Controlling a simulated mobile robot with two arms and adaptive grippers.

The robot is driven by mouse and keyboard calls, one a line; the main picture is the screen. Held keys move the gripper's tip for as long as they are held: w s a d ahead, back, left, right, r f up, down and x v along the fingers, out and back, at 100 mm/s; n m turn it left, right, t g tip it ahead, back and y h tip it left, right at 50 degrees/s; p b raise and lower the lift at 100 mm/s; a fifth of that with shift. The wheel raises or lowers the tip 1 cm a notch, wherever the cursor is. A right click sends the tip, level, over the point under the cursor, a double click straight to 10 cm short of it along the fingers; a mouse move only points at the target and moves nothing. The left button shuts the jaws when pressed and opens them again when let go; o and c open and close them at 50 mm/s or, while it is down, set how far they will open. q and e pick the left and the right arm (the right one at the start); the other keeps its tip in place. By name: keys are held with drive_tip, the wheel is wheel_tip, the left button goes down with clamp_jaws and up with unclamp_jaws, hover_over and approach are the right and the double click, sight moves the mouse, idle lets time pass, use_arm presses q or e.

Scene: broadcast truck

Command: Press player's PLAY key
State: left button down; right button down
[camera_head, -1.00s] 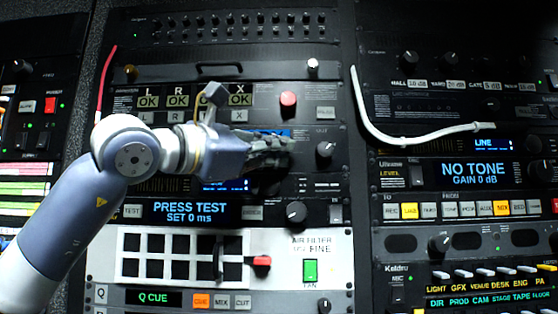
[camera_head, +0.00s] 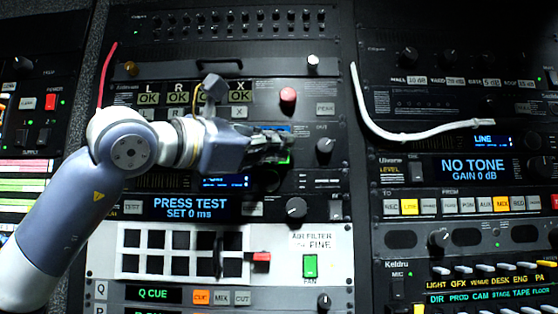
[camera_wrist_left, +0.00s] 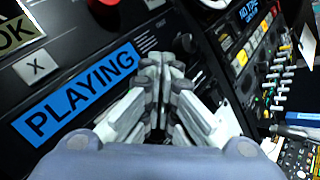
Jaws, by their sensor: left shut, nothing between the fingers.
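The player's blue display (camera_wrist_left: 78,92) reads PLAYING in the left wrist view, to the left of my fingers. In the head view only a blue strip of this display (camera_head: 272,128) shows above my left gripper (camera_head: 287,148). That gripper is shut and empty, its fingers pointing right across the player's front. A green-lit edge (camera_head: 288,161) shows just below the fingertips; I cannot read a label on it. The PLAY key's face is hidden behind the fingers. The shut fingers also show in the left wrist view (camera_wrist_left: 165,62); contact with the panel cannot be told. My right gripper is not in view.
A white cable (camera_head: 372,122) hangs on the right rack. Below are the PRESS TEST unit (camera_head: 190,209) and a white filter panel (camera_head: 290,285).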

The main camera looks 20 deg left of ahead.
use_arm(q)
drive_tip(key=shift+s, duration=0.15)
drive_tip(key=shift+d, duration=0.1)
drive_tip(key=s+b, duration=0.1)
drive_tip(key=s, duration=0.1)
drive_tip(key=s+d+b, duration=0.1)
drive_tip(key=s, duration=0.2)
drive_tip(key=shift+d, duration=0.15)
drive_tip(key=shift+w, duration=0.1)
idle(0.8)
